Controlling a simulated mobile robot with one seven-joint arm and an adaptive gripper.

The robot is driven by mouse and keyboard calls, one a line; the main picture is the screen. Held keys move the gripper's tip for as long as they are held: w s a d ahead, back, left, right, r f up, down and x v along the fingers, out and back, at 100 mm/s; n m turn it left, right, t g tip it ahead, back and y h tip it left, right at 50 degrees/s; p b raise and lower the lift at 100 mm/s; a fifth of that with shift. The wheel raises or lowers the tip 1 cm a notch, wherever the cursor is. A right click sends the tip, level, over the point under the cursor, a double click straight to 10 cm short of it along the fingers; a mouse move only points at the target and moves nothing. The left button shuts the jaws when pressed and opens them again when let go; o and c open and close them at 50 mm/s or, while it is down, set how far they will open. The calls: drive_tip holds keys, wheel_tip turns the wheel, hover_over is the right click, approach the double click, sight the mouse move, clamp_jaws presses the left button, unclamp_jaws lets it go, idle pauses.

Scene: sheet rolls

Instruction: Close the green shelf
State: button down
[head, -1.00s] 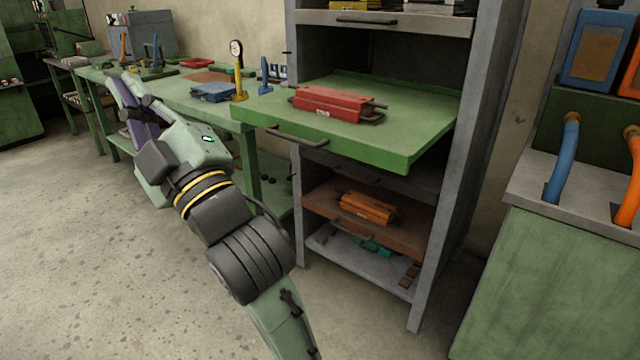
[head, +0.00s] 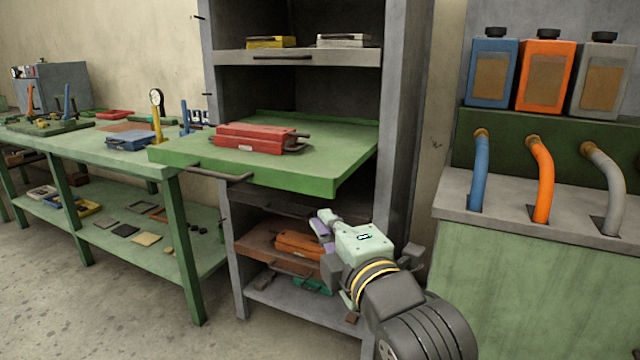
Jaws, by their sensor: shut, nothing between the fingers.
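The green shelf (head: 330,160) is pulled out of the grey cabinet, with its front jutting toward me and to the left. A dark bar handle (head: 222,174) runs along its front edge. A red case (head: 255,138) with dark handles lies on it. My gripper (head: 322,222) is shut and empty, below the green shelf's right part, in front of the cabinet's lower levels. It is apart from the handle. My arm hides part of the lower shelves.
The grey cabinet (head: 402,130) has an upper grey shelf (head: 300,56) and a lower brown shelf (head: 258,246) with an orange case (head: 298,244). A green workbench (head: 165,170) stands left. A counter (head: 540,270) with coloured canisters and hoses stands right.

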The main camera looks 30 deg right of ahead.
drive_tip(key=w+d+p, duration=0.1)
drive_tip(key=w+p, duration=0.1)
drive_tip(key=w, duration=0.1)
drive_tip(key=w+d+p, duration=0.1)
drive_tip(key=w, duration=0.3)
drive_tip(key=w+d+p, duration=0.1)
drive_tip(key=w+p, duration=0.1)
drive_tip(key=w, duration=0.1)
drive_tip(key=shift+w+d+r+p, duration=0.1)
drive_tip(key=shift+w+d+p, duration=0.1)
drive_tip(key=shift+w+p, duration=0.1)
drive_tip(key=shift+w+d, duration=0.25)
drive_tip(key=shift+d, duration=0.1)
